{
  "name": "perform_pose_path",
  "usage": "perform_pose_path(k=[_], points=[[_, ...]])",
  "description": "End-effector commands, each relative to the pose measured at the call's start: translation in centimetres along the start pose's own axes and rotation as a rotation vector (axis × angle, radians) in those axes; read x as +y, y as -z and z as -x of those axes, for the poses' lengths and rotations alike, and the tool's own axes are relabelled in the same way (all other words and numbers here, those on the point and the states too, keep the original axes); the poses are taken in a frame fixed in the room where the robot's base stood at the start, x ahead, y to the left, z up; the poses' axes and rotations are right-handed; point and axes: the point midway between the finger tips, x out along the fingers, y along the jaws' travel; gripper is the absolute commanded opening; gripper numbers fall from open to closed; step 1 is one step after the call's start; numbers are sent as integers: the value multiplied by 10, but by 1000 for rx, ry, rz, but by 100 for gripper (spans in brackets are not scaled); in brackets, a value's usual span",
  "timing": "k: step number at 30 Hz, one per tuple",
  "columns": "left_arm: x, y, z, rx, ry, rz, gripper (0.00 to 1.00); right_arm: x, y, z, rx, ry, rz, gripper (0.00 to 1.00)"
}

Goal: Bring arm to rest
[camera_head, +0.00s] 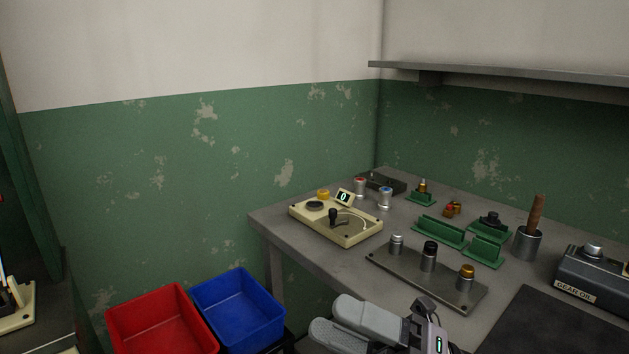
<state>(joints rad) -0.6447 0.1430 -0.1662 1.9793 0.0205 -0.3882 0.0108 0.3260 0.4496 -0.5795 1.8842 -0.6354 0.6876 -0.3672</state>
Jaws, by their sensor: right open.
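My right gripper (338,322) shows at the bottom middle, in front of the workbench's near edge. Its grey fingers point left and stand apart, with nothing seen between them. The rest of my right arm runs out of the picture at the bottom. My left gripper is not in the picture.
The grey bench (312,255) carries a cream device (350,232) with a lever, a metal plate (410,280) with several knobbed posts, green holders (440,231), a cup (526,246) and a gear oil box (590,280). Red (160,322) and blue (238,308) bins stand left.

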Motion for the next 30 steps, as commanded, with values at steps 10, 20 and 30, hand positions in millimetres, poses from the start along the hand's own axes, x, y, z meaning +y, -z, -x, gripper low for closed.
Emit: perform_pose_path(k=[10, 20, 30], points=[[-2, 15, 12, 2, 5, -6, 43, -72, -34, 103, -785, -21, -688, 60], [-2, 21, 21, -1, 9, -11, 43, -156, 56, 250, -1509, 6, -1289, 60], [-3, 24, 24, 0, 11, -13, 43, -175, 131, 307, -1818, 20, -1520, 60]])
